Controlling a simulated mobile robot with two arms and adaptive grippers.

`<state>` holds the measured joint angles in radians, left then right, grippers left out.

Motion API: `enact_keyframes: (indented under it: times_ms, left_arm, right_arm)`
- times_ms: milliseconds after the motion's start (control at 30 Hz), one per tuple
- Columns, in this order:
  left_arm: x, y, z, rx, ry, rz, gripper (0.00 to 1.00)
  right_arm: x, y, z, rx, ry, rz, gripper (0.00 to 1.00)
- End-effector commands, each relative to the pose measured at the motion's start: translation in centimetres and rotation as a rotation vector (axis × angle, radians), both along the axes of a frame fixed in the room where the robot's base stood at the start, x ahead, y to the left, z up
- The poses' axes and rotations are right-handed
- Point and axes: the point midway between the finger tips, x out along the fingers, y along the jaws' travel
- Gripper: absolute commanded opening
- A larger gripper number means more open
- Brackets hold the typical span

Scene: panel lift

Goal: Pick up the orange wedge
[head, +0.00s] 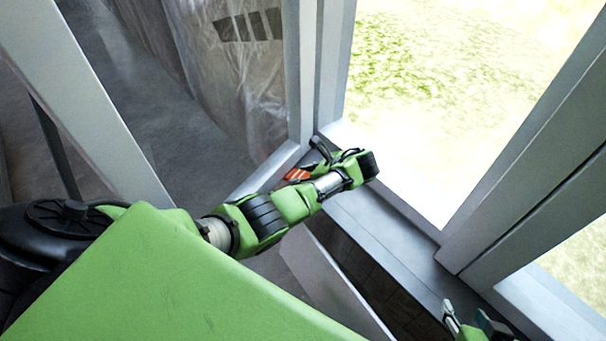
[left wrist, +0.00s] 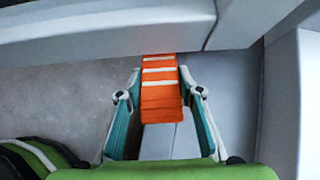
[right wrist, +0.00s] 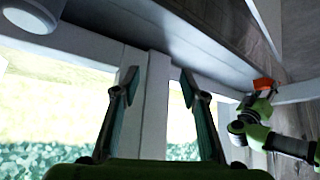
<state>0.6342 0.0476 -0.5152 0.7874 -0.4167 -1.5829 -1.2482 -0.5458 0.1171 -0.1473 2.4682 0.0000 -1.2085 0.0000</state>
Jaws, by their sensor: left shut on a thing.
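The orange wedge (left wrist: 161,98) has white stripes and lies between the two fingers of my left gripper (left wrist: 158,84) in the left wrist view. The left gripper is shut on it, one finger against each side. In the head view the wedge (head: 297,174) shows partly behind my left arm, beside the window frame's corner. The right wrist view also shows the wedge (right wrist: 263,84) at the left gripper's end. My right gripper (right wrist: 158,80) is open and empty, with a window post behind its fingers. It shows only partly at the head view's bottom right (head: 466,326).
A grey sill (head: 385,235) runs along below the bright window openings. Upright window posts (head: 520,170) stand at the right. A pale slanting beam (head: 85,95) is at the left. Bare grey floor (head: 190,140) and plastic sheeting (head: 235,75) lie beyond.

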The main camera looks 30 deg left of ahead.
Motion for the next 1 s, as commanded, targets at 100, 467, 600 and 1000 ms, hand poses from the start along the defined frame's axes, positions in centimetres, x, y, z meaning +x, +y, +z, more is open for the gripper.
enact_keyframes:
  times_ms: [100, 467, 600, 1000]
  left_arm:
    - [-0.1, 0.1, 0.1, 0.001, 0.001, 0.001, 0.12]
    - [-0.2, 0.2, 0.0, 0.001, 0.001, 0.001, 0.12]
    - [-0.2, 0.2, 0.0, 0.001, 0.001, 0.001, 0.12]
    - [-0.2, 0.2, 0.0, 0.001, 0.001, 0.001, 0.54]
  right_arm:
    - [-0.8, -0.3, -0.4, -0.008, 0.038, -0.003, 0.40]
    - [-1.8, -0.6, -1.0, -0.018, 0.084, -0.007, 0.40]
    - [-1.8, -0.6, -1.0, -0.018, 0.084, -0.007, 0.40]
    - [-1.8, -0.6, -0.9, -0.018, 0.083, -0.007, 0.40]
